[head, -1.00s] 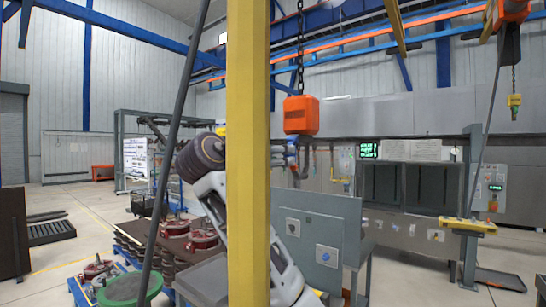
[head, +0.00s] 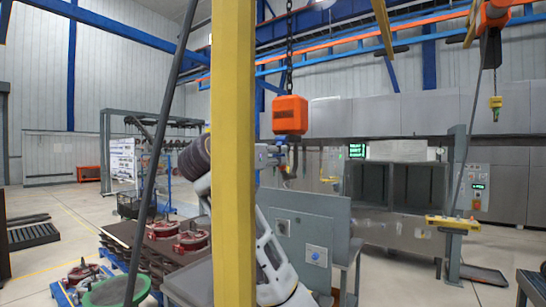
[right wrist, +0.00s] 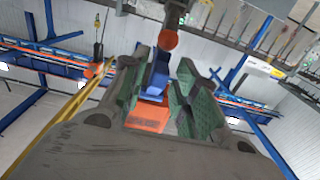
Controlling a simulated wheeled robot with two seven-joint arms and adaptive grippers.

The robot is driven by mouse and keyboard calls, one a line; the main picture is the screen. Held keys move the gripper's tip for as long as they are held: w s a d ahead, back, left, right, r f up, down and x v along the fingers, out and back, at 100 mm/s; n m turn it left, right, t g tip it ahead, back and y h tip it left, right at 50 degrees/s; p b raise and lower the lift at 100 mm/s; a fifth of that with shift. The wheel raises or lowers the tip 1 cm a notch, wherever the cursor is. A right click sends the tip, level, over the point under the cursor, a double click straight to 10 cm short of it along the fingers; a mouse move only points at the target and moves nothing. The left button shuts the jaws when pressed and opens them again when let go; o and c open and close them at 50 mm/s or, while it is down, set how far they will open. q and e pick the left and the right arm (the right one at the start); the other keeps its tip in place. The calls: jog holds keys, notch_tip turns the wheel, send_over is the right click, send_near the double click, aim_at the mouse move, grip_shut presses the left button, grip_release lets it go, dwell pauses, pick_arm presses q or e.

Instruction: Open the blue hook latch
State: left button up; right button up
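The orange hoist block (head: 290,116) hangs on a chain in the head view, with a small dark hook (head: 288,165) below it. My right gripper (head: 270,155) shows in part beside the hook, just right of the yellow post that covers much of my right arm. In the right wrist view, my right gripper (right wrist: 160,95) has its green-padded fingers apart. The blue latch (right wrist: 158,72) lies between them, with an orange body (right wrist: 149,116) behind it. A round orange-red end (right wrist: 168,40) shows above the latch. I cannot tell whether either finger touches the latch. My left gripper is out of view.
The yellow post (head: 233,150) stands close in front. A dark slanted rod (head: 155,150) is to its left. A grey panel (head: 305,235) stands below the hook. Red castings (head: 190,240) lie on a low table at lower left. A yellow control bar (head: 453,223) is at right.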

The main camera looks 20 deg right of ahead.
jog(key=c, duration=0.5)
jog(key=shift+s+a+r+g+y, duration=0.25)
jog(key=shift+r+g+y, duration=0.15)
jog(key=shift+r+y, duration=0.1)
jog(key=shift+s+a+r+g+y, duration=0.1)
jog(key=shift+a+r+g+y, duration=0.1)
jog(key=shift+r+g+y, duration=0.25)
jog(key=shift+s+a+r+g+y, duration=0.2)
jog(key=shift+r+g+y, duration=0.2)
jog(key=shift+r+y, duration=0.2)
jog(key=shift+s+a+r+g+y, duration=0.15)
jog(key=shift+r+g+y, duration=0.2)
jog(key=shift+r+y, duration=0.2)
dwell(0.4)
